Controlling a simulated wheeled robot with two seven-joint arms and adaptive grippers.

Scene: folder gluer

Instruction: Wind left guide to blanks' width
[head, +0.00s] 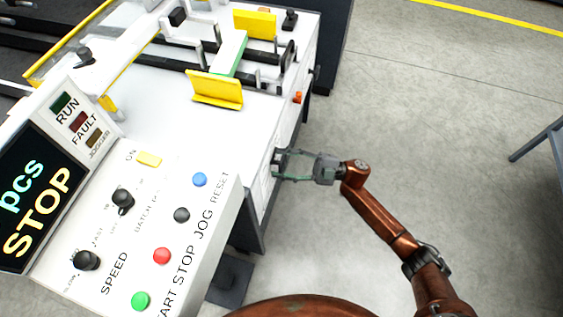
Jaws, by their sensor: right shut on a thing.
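My right gripper (278,165) reaches in from the right to the white side wall of the machine, below the table edge. It is shut on a small part at that wall; the fingers hide most of it, so I cannot tell its shape. A near yellow guide plate (215,90) and a far yellow guide plate (255,24) stand on the machine table. A white and green blank (230,50) lies between them, close to both. I cannot tell which plate is the left guide. My left gripper is out of view.
An orange knob (297,97) sticks out of the machine's side above my right gripper. The control panel (150,205) with several buttons is at the front left, beside a display (38,195) reading STOP. Grey floor is free to the right; a blue-grey frame (540,138) stands at the far right.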

